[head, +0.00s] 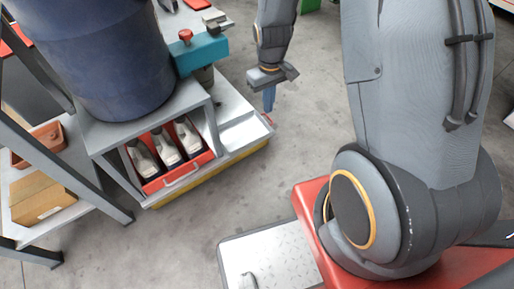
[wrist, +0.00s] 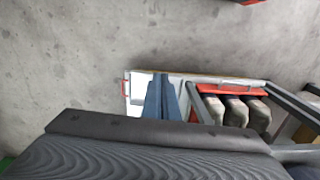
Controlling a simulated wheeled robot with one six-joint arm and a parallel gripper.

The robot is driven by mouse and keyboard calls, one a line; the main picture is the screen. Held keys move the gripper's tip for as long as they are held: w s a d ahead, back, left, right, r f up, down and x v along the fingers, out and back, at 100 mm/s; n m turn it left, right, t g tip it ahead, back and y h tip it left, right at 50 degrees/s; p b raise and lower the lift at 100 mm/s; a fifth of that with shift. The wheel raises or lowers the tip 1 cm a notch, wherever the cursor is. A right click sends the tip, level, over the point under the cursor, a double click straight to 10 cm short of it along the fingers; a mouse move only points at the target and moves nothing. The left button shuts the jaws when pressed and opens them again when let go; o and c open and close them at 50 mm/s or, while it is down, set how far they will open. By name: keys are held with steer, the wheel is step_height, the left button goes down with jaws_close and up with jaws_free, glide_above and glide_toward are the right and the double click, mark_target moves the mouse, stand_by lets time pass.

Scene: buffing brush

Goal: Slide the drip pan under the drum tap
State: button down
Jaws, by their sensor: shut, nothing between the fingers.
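The drum tap (head: 202,50) is a teal block with a red knob on the blue drum (head: 105,55), at upper left in the head view. The drip pan (head: 243,134) is a shallow pale metal tray on the low platform, right of the drum stand, with a red handle (head: 267,119) at its outer end. My gripper (head: 269,104) has its blue fingers shut and empty, pointing down close to the handle end; contact cannot be told. In the wrist view the fingers (wrist: 161,90) overlap the pan (wrist: 139,80), and its red handle (wrist: 124,88) shows left of them.
A red tray (head: 180,181) with several grey-white bottles sits under the drum stand (head: 160,111), left of the pan. The platform has a yellow edge (head: 212,176). A shelf with a cardboard box (head: 42,198) stands at left. Bare concrete floor (head: 300,130) lies right of the pan.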

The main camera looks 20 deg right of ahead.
mark_target(245, 133)
steer(key=w+f+b, duration=0.3)
steer(key=f+b, duration=0.2)
steer(key=f, duration=0.6)
steer(key=w+f+n+b, duration=0.1)
steer(key=w+f+b, duration=0.2)
steer(key=f, duration=0.9)
steer(key=w+f+b, duration=0.4)
steer(key=f+b, duration=0.4)
steer(key=f, duration=0.3)
steer(key=shift+f+n, duration=0.2)
steer(key=shift+n, duration=0.1)
steer(key=shift+a, duration=0.1)
steer(key=w+a, duration=0.1)
steer(key=w, duration=0.2)
steer(key=w+a, duration=0.1)
steer(key=w, duration=0.2)
steer(key=w+a+b, duration=0.1)
steer(key=w, duration=0.3)
steer(key=shift+a, duration=0.35)
steer(key=shift+s, duration=0.1)
